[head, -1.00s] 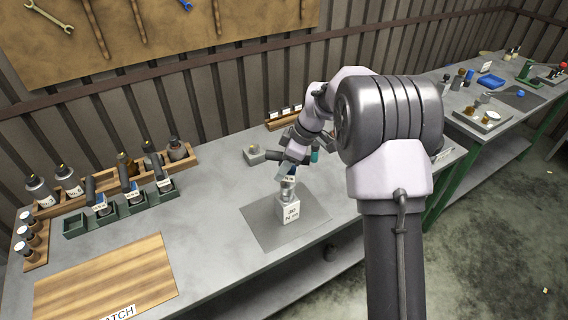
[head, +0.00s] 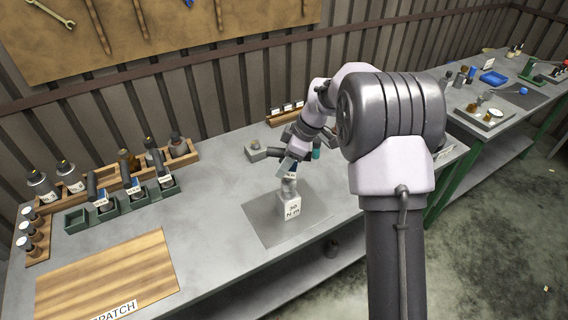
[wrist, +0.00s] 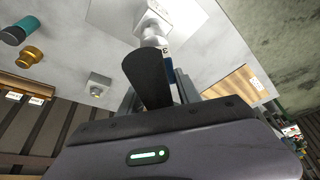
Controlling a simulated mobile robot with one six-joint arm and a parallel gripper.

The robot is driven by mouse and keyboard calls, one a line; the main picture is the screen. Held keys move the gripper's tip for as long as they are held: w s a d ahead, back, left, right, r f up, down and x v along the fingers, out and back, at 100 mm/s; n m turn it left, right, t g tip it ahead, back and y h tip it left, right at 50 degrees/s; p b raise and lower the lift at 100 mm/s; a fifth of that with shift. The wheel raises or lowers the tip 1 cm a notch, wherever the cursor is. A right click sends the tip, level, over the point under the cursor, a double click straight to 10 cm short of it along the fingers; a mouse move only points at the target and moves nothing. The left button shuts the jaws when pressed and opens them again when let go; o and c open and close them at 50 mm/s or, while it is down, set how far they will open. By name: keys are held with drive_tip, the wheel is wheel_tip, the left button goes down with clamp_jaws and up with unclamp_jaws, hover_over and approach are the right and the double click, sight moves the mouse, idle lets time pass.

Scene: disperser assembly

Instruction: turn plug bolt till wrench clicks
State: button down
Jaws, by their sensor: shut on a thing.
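My gripper (head: 291,168) is shut on a wrench with a dark handle (wrist: 150,78) and a blue label. The wrench stands over a silver metal fitting (head: 289,187), which also shows in the wrist view (wrist: 152,26). The fitting sits on top of a pale block (head: 291,208) with a torque label in N m. The block stands on a grey mat (head: 262,226). The plug bolt itself is hidden under the wrench head, so I cannot tell how far it is turned.
More dark-handled tools stand in a green rack (head: 76,222) at the left. A wooden board (head: 105,275) lies at the front left. A small grey block (head: 256,151) and a teal cylinder (head: 316,153) are behind the gripper. A second bench is at the right.

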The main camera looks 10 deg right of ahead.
drive_tip(key=shift+f, duration=0.2)
drive_tip(key=shift+f+b, duration=1.45)
drive_tip(key=m, duration=0.2)
drive_tip(key=m+t+h, duration=0.1)
drive_tip(key=m, duration=0.1)
drive_tip(key=m+t, duration=0.1)
drive_tip(key=m, duration=0.1)
drive_tip(key=shift+w+d+m+h, duration=0.2)
drive_tip(key=shift+w+m+h, duration=0.1)
drive_tip(key=m, duration=0.2)
drive_tip(key=m+h, duration=0.2)
drive_tip(key=m, duration=0.1)
drive_tip(key=shift+w+d+m+t, duration=0.15)
drive_tip(key=shift+d+m+t, duration=0.15)
drive_tip(key=shift+d+t, duration=0.1)
drive_tip(key=shift+r, duration=0.15)
drive_tip(key=shift+r+p, duration=1.65)
drive_tip(key=shift+r, duration=0.8)
drive_tip(key=shift+f, duration=0.1)
